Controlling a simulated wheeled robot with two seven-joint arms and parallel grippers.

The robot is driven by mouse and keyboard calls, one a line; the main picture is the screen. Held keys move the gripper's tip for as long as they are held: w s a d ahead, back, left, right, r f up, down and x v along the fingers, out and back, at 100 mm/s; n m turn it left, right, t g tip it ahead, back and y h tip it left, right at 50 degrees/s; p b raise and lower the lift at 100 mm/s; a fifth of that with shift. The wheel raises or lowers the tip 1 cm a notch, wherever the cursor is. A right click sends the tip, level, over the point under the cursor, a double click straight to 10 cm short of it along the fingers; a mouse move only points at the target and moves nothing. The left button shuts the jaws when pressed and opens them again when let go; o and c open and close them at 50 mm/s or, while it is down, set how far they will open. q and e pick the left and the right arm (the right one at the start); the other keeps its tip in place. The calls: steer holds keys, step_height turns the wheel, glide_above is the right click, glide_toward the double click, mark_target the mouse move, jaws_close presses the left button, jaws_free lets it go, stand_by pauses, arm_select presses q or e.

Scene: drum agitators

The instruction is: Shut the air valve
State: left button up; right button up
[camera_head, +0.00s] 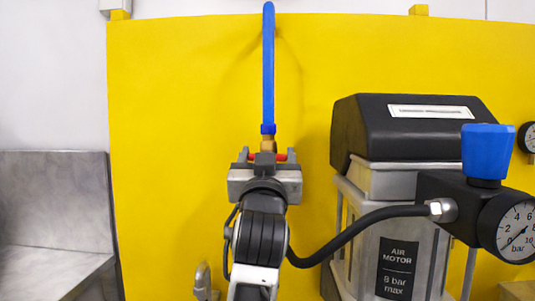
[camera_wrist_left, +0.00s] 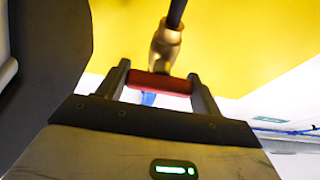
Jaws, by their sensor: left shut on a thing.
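My left gripper (camera_head: 266,156) is in front of the yellow panel, below the blue hose (camera_head: 268,75). It is shut on the red valve handle (camera_head: 281,157), which mostly hides behind it in the head view. In the left wrist view the red handle (camera_wrist_left: 160,83) lies across between the two fingers (camera_wrist_left: 159,77). The brass valve body (camera_wrist_left: 165,45) is just beyond it, with a dark hose joined to it. In the head view only a bit of brass fitting (camera_head: 267,144) shows above the gripper. My right gripper is in neither view.
To the right stands the air motor (camera_head: 398,265) with a black cover (camera_head: 405,125). A regulator with a blue knob (camera_head: 487,150) and a gauge (camera_head: 515,228) stands before it. A black hose (camera_head: 350,230) runs from the regulator towards my left arm. The yellow panel (camera_head: 170,120) is clear at left.

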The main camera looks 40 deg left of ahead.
arm_select(q)
steer(key=o, duration=1)
steer(key=b+v, duration=1.6)
steer(key=shift+b, duration=0.3)
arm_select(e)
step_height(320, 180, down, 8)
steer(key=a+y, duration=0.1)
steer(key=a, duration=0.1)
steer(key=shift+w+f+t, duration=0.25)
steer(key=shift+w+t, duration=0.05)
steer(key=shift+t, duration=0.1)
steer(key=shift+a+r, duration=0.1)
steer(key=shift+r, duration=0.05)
